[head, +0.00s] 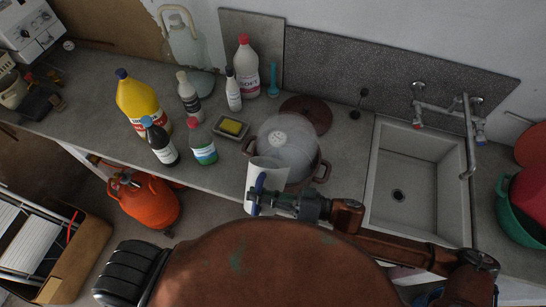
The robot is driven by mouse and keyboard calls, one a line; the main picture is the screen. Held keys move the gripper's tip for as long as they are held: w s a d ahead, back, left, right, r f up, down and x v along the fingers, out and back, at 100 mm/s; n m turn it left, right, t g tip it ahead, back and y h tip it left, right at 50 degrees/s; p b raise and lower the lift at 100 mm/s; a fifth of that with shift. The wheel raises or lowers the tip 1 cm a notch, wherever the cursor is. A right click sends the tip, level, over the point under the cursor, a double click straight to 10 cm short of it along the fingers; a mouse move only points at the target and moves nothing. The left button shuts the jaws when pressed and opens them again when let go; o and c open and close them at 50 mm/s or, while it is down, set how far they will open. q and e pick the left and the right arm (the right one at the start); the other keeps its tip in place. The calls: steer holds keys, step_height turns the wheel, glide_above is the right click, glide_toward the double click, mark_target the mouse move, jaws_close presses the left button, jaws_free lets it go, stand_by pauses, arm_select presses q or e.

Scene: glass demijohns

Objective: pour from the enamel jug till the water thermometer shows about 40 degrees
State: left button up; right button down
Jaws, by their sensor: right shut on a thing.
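The white enamel jug (262,172) with a blue handle is in my right gripper (262,200), which is shut on it. The jug is over the front-left edge of a brown two-handled pot (322,172). I cannot tell how full the jug is, and no water stream shows. I cannot make out a thermometer or a reading. My left gripper is not in view.
A sink (400,170) with a tap (467,135) lies right of the pot. A brown lid (308,112) lies behind it. Left are a sponge dish (230,128), several bottles, including a yellow one (140,98), and a glass demijohn (188,48). An orange container (148,202) is below the counter.

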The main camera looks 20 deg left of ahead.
mark_target(260, 182)
steer(key=shift+w+a+r+m, duration=0.1)
steer(key=shift+w+r+m, duration=0.85)
steer(key=shift+m, duration=0.25)
stand_by(1.1)
steer(key=shift+w+r+m, duration=0.1)
steer(key=shift+w+m, duration=0.3)
steer(key=shift+m, duration=0.1)
stand_by(1.0)
steer(key=shift+w, duration=0.2)
steer(key=shift+a, duration=0.1)
steer(key=shift+s, duration=0.1)
steer(key=shift+w, duration=0.2)
steer(key=shift+s, duration=0.1)
